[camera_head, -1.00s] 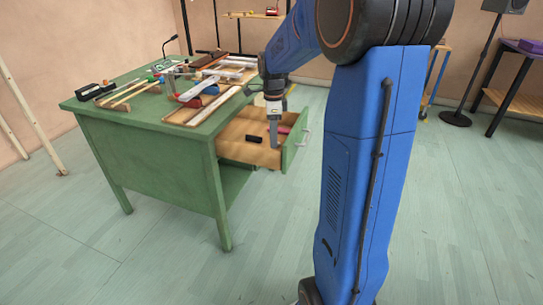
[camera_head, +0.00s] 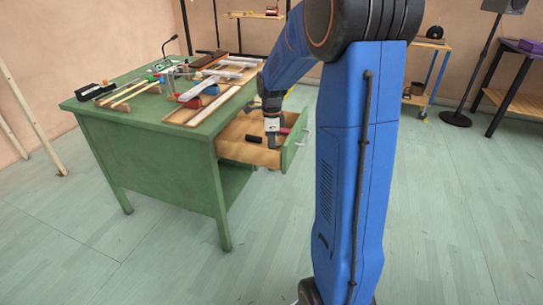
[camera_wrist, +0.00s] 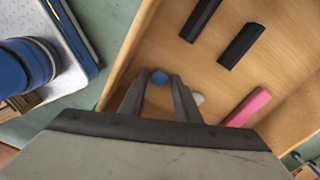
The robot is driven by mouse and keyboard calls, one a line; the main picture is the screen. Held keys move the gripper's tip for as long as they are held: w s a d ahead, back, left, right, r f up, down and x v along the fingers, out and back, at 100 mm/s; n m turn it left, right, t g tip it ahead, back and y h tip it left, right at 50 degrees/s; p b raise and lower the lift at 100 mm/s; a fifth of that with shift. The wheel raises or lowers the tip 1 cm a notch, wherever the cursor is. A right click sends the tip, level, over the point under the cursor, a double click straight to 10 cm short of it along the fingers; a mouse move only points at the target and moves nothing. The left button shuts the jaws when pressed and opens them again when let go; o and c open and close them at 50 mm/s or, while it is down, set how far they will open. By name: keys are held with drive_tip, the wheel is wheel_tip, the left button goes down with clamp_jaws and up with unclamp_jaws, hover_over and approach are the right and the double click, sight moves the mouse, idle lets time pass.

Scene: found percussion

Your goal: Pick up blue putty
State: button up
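The blue putty (camera_wrist: 159,77) is a small rounded blue lump on the wooden floor of the open drawer (camera_head: 236,147) in the wrist view. My gripper (camera_wrist: 160,82) is open, with its two dark fingers reaching down on either side of the putty. The putty shows in the gap at the fingertips; I cannot tell whether either finger touches it. In the head view my gripper (camera_head: 272,143) is down inside the drawer, and the putty cannot be made out there.
Two black bars (camera_wrist: 240,46) and a pink bar (camera_wrist: 247,107) lie in the drawer. A small whitish piece (camera_wrist: 197,98) is partly hidden by the right finger. The green desk (camera_head: 150,155) holds many items on top.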

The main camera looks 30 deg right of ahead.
clamp_jaws()
